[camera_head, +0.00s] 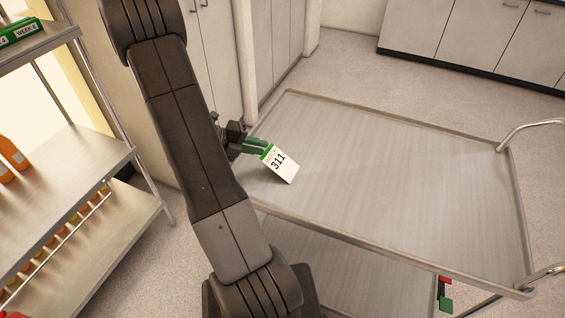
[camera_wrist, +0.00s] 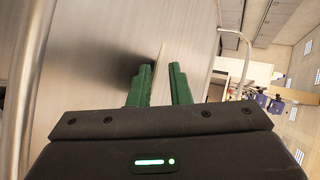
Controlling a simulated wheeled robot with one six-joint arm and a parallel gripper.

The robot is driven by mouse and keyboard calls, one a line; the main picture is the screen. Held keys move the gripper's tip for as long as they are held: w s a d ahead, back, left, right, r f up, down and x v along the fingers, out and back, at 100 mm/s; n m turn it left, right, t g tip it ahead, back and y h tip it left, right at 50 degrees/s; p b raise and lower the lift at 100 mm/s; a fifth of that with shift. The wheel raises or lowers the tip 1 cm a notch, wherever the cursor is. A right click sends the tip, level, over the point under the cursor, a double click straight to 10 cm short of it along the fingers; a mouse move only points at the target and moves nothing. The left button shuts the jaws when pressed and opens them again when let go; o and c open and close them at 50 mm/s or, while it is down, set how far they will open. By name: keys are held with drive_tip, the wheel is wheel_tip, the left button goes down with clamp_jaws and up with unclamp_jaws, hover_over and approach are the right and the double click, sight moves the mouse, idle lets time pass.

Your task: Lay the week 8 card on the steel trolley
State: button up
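A white card (camera_head: 280,164) with a green top band is by my fingertips, over the left part of the steel trolley (camera_head: 385,170). Its face reads 311, with small text above that looks like "BATCH"; I see no week 8 on it. My gripper (camera_head: 255,147) is low over the trolley top, its green fingers at the card's upper edge. In the wrist view, the fingers (camera_wrist: 161,80) stand apart, with the card's thin pale edge (camera_wrist: 159,62) between them and a gap on the right side. The card is tilted; whether its lower edge touches the trolley is unclear.
A steel shelf (camera_head: 90,160) at left holds orange bottles (camera_head: 12,155) and a green-and-white sign (camera_head: 25,31) reading WEEK 4. Most of the trolley top is bare. Its raised rim and end handle (camera_head: 525,130) stand up. Red and green items (camera_head: 445,295) hang below its near right corner.

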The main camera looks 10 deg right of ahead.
drive_tip(key=p+v, duration=0.2)
drive_tip(key=v, duration=0.1)
drive_tip(key=shift+a+r, duration=0.1)
drive_tip(key=shift+r, duration=0.1)
drive_tip(key=shift+a, duration=0.25)
wheel_tip(320, 180, up, 7)
drive_tip(key=a+p, duration=0.2)
drive_tip(key=p, duration=0.6)
drive_tip(key=shift+s+a+r, duration=0.15)
drive_tip(key=shift+a+r, duration=0.05)
drive_tip(key=shift+a, duration=0.15)
drive_tip(key=d+f+b, duration=0.1)
drive_tip(key=f+b, duration=0.4)
drive_tip(key=d+f+b, duration=0.1)
drive_tip(key=f+b, duration=0.2)
drive_tip(key=shift+d, duration=0.35)
drive_tip(key=shift+b+x, duration=1.95)
drive_tip(key=shift+x, duration=0.45)
drive_tip(key=shift+d+r, duration=0.1)
drive_tip(key=shift+r, duration=0.15)
